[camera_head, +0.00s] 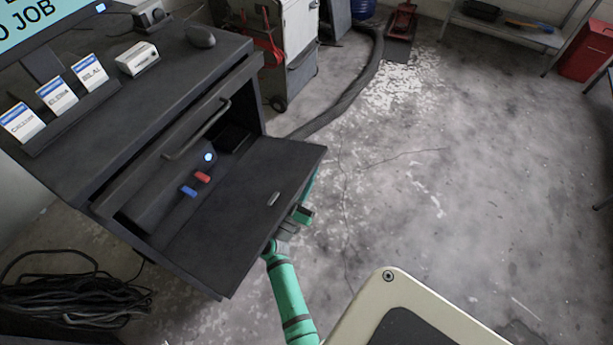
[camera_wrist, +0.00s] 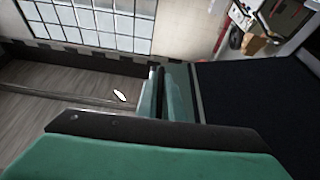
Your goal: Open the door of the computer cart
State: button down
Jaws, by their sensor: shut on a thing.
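The black computer cart (camera_head: 110,120) stands at the left of the head view. Its door (camera_head: 250,200) is swung down and out, lying roughly level, with a small light handle slot (camera_head: 273,198) near its outer edge. Inside the opening are a blue-lit button, a red switch and a blue switch. My gripper (camera_head: 300,215) is at the door's outer edge, partly hidden by the door. In the wrist view my gripper (camera_wrist: 172,95) is shut at the edge of a dark panel (camera_wrist: 260,100), which appears to be the door. The exact contact is hidden.
A bar handle (camera_head: 197,130) runs across the cart above the opening. Coiled black cables (camera_head: 75,295) lie at the lower left. A thick hose (camera_head: 350,95) crosses the floor behind the door. The concrete floor (camera_head: 450,180) to the right is clear.

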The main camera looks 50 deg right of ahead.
jog(key=c, duration=1.9)
grip_release()
jog(key=shift+r, duration=0.1)
jog(key=shift+a, duration=0.1)
jog(key=v, duration=1)
jog(key=shift+s+a+f, duration=0.15)
jog(key=shift+s+f, duration=0.1)
